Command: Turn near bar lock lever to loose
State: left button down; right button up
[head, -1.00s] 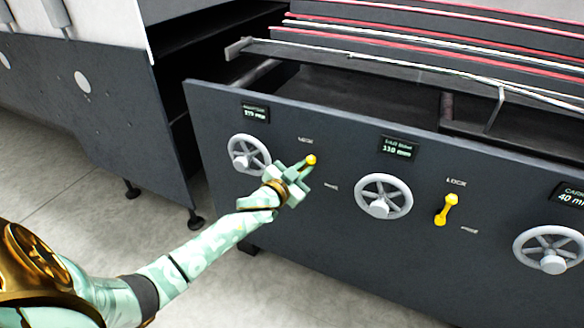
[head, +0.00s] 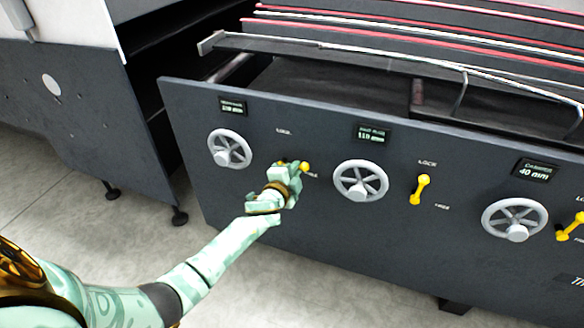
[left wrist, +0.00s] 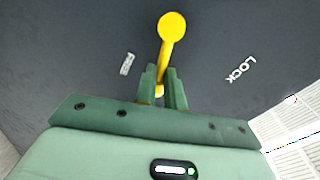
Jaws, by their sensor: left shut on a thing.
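The yellow near bar lock lever (head: 304,167) sits on the dark front panel between two grey handwheels. Its round knob points to the right and slightly up, close to the lower right label. In the left wrist view the lever (left wrist: 168,42) runs from its knob down between my fingers, with the knob sticking out past the tips. The LOCK label (left wrist: 241,69) is to the right there and a small label (left wrist: 127,64) to the left. My left gripper (head: 288,174) is shut on the lever; its fingers hide the lever's lower part. My right gripper is not in view.
Grey handwheels (head: 230,149) and (head: 360,181) flank the lever. Small displays (head: 232,106) sit above the wheels. A second yellow lever (head: 420,189) stands further right, near upright. The panel's open top carries rails and red belts. Floor is clear at the lower left.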

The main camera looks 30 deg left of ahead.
pick_arm(q)
jog(key=shift+d+f+m, duration=0.3)
jog(key=shift+d+m, duration=0.1)
jog(key=shift+m, duration=0.3)
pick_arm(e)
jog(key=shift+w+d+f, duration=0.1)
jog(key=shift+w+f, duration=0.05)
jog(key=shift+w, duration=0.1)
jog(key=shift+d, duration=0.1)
pick_arm(q)
jog(key=c, duration=1.5)
grip_release()
jog(key=shift+w+d, duration=0.15)
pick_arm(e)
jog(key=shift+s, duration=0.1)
